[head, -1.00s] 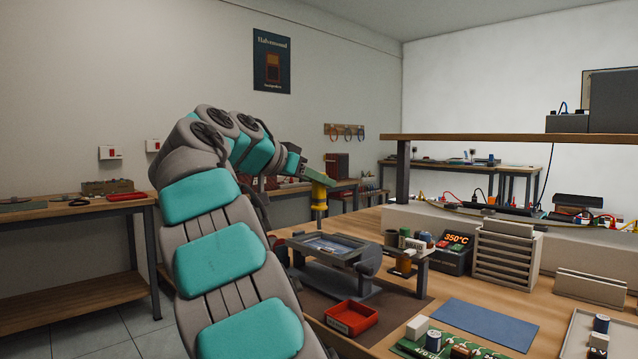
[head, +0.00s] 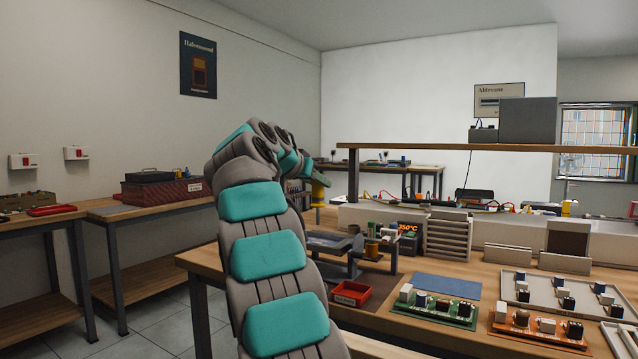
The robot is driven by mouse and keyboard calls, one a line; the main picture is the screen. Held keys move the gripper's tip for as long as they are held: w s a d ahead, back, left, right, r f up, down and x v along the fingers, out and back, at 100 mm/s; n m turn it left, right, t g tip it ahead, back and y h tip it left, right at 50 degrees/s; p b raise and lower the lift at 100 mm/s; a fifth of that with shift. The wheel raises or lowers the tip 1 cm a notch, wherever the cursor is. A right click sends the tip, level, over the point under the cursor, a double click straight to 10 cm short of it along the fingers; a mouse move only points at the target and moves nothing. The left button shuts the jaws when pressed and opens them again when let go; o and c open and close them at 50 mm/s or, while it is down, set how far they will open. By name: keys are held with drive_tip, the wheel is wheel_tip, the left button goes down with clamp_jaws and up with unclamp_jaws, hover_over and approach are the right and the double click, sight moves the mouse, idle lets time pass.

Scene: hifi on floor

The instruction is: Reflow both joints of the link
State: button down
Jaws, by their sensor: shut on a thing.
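My gripper (head: 312,181) is at the far end of my raised arm, left of the picture's middle. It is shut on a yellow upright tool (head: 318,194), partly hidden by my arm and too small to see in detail. It is held in front of the back wall, above and left of the bench's work holder. The dark work holder (head: 328,241) stands on the bench, partly behind my arm. The link and its two joints cannot be made out. A station with an orange 350°C display (head: 411,229) stands behind the holder.
A red tray (head: 351,294), blue mat (head: 443,286), green board (head: 433,310) and orange board (head: 539,328) lie on the bench. A pale parts tray (head: 572,295) is at right. A raised shelf (head: 480,148) spans the back. Floor (head: 160,325) is clear at left.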

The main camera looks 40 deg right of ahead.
sight(317, 203)
drive_tip(key=shift+s+d, duration=0.1)
drive_tip(key=shift+s, duration=0.1)
drive_tip(key=shift+f, duration=0.2)
drive_tip(key=shift+f+b, duration=1.85)
drive_tip(key=shift+f, duration=0.3)
drive_tip(key=shift+b, duration=0.3)
drive_tip(key=shift+f+b, duration=0.55)
idle(3.0)
wheel_tip(317, 203, up, 5)
drive_tip(key=p, duration=0.4)
drive_tip(key=shift+f, duration=0.1)
idle(0.4)
